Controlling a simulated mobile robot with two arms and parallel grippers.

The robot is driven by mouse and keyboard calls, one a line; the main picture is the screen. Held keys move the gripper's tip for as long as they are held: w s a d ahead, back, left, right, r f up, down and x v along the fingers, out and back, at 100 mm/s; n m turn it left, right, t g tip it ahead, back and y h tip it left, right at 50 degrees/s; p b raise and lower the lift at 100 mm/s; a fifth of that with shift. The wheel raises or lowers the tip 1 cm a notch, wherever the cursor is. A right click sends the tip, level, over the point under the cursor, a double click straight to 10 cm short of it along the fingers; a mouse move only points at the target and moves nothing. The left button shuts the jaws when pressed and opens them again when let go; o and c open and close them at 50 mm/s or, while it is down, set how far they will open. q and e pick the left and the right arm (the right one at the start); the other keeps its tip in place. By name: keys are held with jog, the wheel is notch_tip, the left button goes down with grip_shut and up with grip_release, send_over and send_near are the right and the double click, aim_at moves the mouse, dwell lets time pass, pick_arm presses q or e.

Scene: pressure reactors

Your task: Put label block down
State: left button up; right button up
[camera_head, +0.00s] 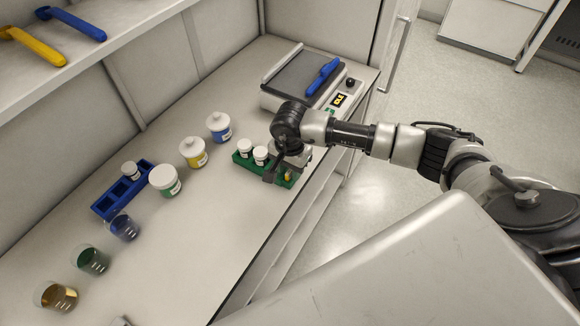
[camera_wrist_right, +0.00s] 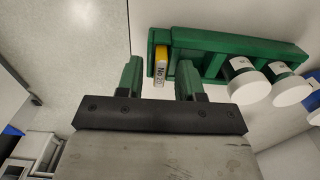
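The label block (camera_wrist_right: 161,66), yellow and white with "No" and a number on it, sits at the end of a green rack (camera_wrist_right: 221,47) in the right wrist view. My right gripper (camera_wrist_right: 159,76) is open, with one green-tipped finger on each side of the block in the picture and visible gaps between. It hangs over the rack's right end in the head view (camera_head: 279,176), hiding part of it. My left gripper is not in view.
Two white-capped jars (camera_head: 252,151) stand in the green rack. Blue (camera_head: 219,127), yellow (camera_head: 194,152) and green-labelled (camera_head: 165,181) jars, a blue rack (camera_head: 107,205) and several beakers (camera_head: 92,260) stand left. A device (camera_head: 299,82) is behind. The front counter is clear.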

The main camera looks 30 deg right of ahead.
jog(key=shift+r, duration=0.4)
notch_tip(320, 180, up, 12)
jog(key=b, duration=0.3)
jog(key=shift+f, duration=0.25)
